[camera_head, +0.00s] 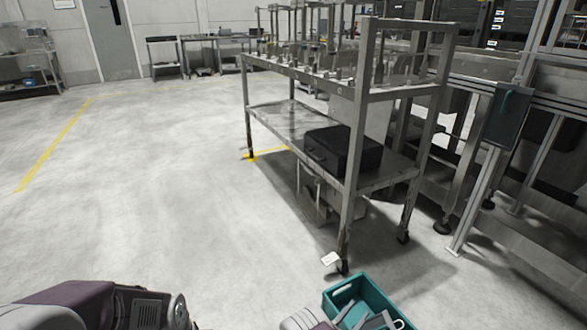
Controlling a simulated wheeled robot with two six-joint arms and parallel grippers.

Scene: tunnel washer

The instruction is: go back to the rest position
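My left arm (100,306) shows at the bottom left as purple and grey links; its gripper is out of the frame. A small part of my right arm (305,319) shows at the bottom edge, left of a teal bin (340,297). The bin is cut off by the bottom edge. Grey and light shapes show inside it, and I cannot tell whether any of them is part of my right gripper. Whether my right gripper is open or shut does not show.
A metal rack (350,110) with a black case (343,150) on its lower shelf stands ahead to the right. The floor (150,190) to the left is clear.

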